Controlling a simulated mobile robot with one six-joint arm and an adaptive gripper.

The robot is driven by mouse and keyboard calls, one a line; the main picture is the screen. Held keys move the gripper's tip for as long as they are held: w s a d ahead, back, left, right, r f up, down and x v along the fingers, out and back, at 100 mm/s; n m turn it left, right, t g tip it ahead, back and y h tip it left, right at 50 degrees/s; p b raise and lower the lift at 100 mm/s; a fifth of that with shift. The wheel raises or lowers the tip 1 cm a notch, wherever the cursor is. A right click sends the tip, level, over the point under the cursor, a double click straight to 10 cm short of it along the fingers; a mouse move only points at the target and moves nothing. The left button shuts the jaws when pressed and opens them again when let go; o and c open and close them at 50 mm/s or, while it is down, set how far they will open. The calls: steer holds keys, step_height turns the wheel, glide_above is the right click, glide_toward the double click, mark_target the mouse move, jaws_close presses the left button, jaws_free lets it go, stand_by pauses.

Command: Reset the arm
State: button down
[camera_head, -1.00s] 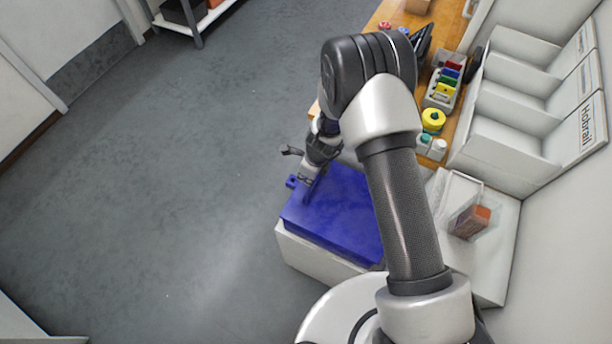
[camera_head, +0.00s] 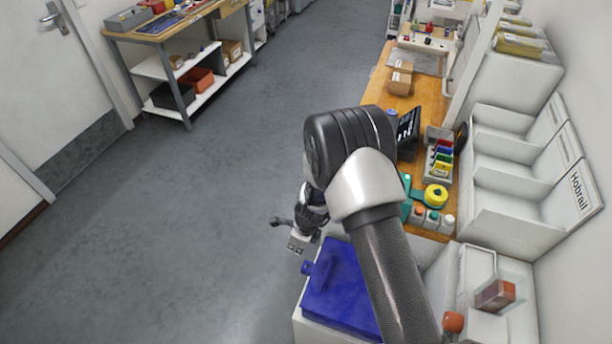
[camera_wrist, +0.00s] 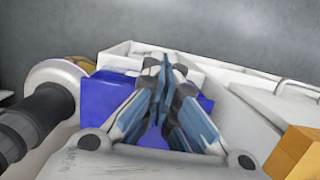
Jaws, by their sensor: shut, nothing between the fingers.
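My gripper (camera_head: 297,243) is beside and above the left end of a blue lidded box or blue cover (camera_head: 345,290) in the head view. In the wrist view my gripper (camera_wrist: 160,62) has its fingers together with nothing between them. The blue thing (camera_wrist: 100,97) shows behind the fingers there, partly hidden by them. My arm hides part of the blue thing and the bench in the head view.
A wooden bench (camera_head: 405,103) at the right carries a dark screen (camera_head: 408,130), a tray of coloured items (camera_head: 440,150) and a yellow roll (camera_head: 436,194). White compartments (camera_head: 515,160) line the wall. A shelved workbench (camera_head: 165,66) stands far left. The grey floor (camera_head: 190,220) is clear.

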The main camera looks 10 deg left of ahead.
steer(key=s+d+r+n+t+b, duration=0.1)
steer(key=d+r+n, duration=0.25)
steer(key=r, duration=0.55)
steer(key=s+d+r+n+y+b, duration=0.15)
steer(key=r+n, duration=0.25)
steer(key=r, duration=0.6)
steer(key=d+r+n+t+h+b, duration=0.1)
steer(key=d+r+n, duration=0.25)
steer(key=r, duration=0.55)
steer(key=s+d+r+n+t+h+b, duration=0.1)
steer(key=s+d+r+n, duration=0.3)
steer(key=s+d, duration=0.3)
steer(key=s+d+r+n+h+b, duration=0.1)
steer(key=s+d+r+n, duration=0.3)
steer(key=s, duration=0.9)
steer(key=d+n, duration=0.2)
steer(key=d, duration=0.1)
steer(key=shift+r+t+h, duration=0.25)
steer(key=shift+t+h, duration=0.1)
steer(key=shift+t, duration=0.05)
